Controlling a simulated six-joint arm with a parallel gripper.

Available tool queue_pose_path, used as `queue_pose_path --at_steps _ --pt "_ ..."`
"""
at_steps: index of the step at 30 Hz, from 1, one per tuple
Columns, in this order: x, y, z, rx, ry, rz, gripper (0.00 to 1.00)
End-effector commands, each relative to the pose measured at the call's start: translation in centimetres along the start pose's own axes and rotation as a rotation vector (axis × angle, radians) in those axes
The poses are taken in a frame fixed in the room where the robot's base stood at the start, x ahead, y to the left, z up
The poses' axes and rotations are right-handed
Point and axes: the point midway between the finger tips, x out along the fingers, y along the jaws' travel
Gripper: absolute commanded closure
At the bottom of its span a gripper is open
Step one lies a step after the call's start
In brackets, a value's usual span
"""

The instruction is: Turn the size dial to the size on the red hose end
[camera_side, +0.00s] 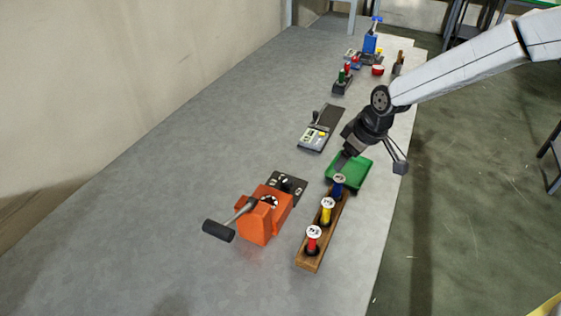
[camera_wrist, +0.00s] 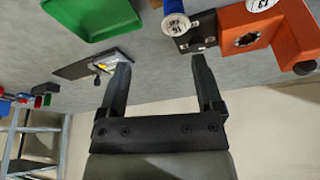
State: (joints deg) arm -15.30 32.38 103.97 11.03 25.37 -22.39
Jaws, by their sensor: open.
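The red hose end (camera_side: 312,243) stands upright at the near end of a wooden rack (camera_side: 308,265). Its white top carries a dark number, too small to read surely. An orange crimping machine (camera_side: 259,222) with a black-handled lever stands left of the rack; it also shows in the wrist view (camera_wrist: 292,35). A black plate (camera_side: 296,181) with a round knob and pale marks, seemingly the size dial, adjoins its far side; it also shows in the wrist view (camera_wrist: 205,27). My gripper (camera_side: 343,164) is open and empty, above the table near the blue hose end (camera_side: 339,188).
A yellow hose end (camera_side: 327,211) stands mid-rack. A green tray (camera_side: 356,173) lies beyond the rack, close to my gripper. A grey device with a dark plate (camera_side: 315,137) lies farther back. Several small tools, including a blue one (camera_side: 370,43), stand at the far end. The table's left side is clear.

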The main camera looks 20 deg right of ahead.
Motion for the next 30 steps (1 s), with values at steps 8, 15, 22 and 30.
queue_pose_path --at_steps 8,15,22,30 --pt "4.4 -4.1 -5.7 -0.157 0.039 -0.054 0.16" --pt "5.8 -5.6 -7.3 -0.208 0.055 -0.072 0.16" --pt "5.9 -5.7 -7.4 -0.21 0.055 -0.073 0.16" --pt "7.1 -5.8 -7.4 -0.21 0.055 -0.073 0.16"
